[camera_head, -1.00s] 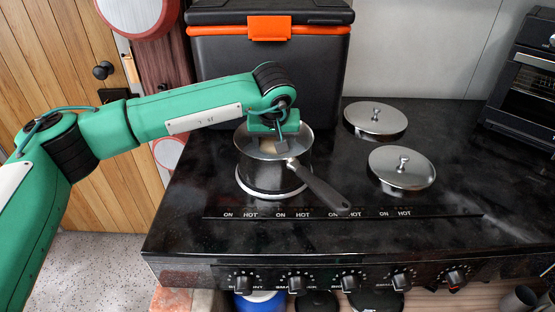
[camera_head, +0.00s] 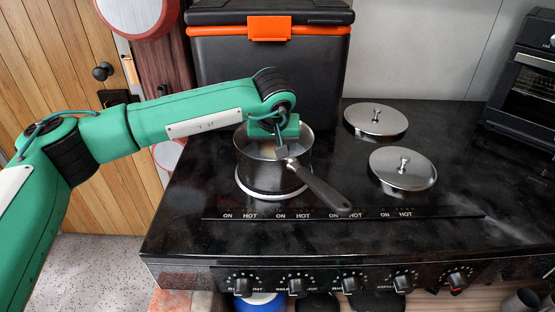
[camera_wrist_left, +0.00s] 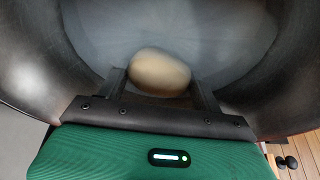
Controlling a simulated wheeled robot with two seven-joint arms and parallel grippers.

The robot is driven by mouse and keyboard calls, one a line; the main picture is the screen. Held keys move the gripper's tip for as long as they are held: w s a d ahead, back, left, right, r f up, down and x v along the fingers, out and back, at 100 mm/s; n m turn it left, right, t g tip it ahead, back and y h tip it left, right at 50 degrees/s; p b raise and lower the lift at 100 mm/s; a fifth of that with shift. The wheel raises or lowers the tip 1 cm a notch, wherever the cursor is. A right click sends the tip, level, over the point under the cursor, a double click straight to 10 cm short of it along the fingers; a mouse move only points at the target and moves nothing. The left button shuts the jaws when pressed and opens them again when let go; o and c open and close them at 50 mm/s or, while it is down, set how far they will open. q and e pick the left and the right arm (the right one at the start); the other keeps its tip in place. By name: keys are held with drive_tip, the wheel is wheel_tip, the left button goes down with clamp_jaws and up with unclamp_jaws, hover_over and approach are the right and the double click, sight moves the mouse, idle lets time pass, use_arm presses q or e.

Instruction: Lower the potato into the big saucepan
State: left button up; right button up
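The big saucepan (camera_head: 272,175) is dark grey with a black handle pointing to the lower right, and it stands upright on the stove. My left gripper (camera_head: 275,148) reaches down into its open top from above. In the left wrist view the pale brown potato (camera_wrist_left: 160,72) sits between the two fingers of my left gripper (camera_wrist_left: 160,78), which look to touch its sides. The pan's grey inner walls surround it. In the head view the wrist mostly hides the potato. I cannot tell whether it touches the pan's floor. My right gripper is not in view.
Two round metal lids (camera_head: 376,118) (camera_head: 403,170) lie on the black stovetop (camera_head: 355,250) right of the pan. A black cool box (camera_head: 225,70) with orange trim stands close behind the pan. A black oven (camera_head: 525,85) is at the right edge. The stovetop's front right is clear.

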use_arm(q)
drive_tip(key=o, duration=0.4)
